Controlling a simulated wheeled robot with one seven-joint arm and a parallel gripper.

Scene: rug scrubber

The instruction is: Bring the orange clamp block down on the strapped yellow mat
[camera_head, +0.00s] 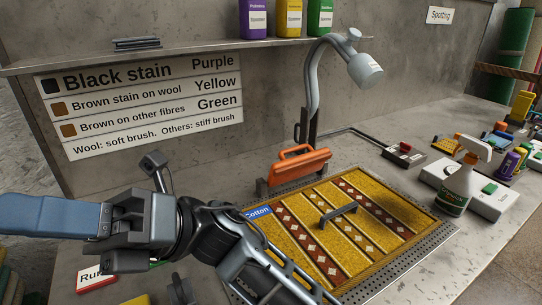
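The orange clamp block (299,168) with its looped handle stands raised and tilted at the back left edge of the yellow mat (373,222). The mat is patterned with brown-red stripes and pale diamonds and lies on a perforated metal plate. A blue "Cotton" label (257,212) lies at its back left corner. A dark grey bar-shaped handle (338,213) sits on the mat's middle. My gripper (285,275) is low in front of the mat's left part and hides some of it. Its fingertips are not clearly shown, and I see nothing held.
A grey bent-neck lamp-like fixture (318,80) rises behind the clamp. A spray bottle (458,185) and a white box with a green button (490,200) stand at the right. A red-button box (403,154) sits behind the mat. A red-edged label block (97,278) lies front left.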

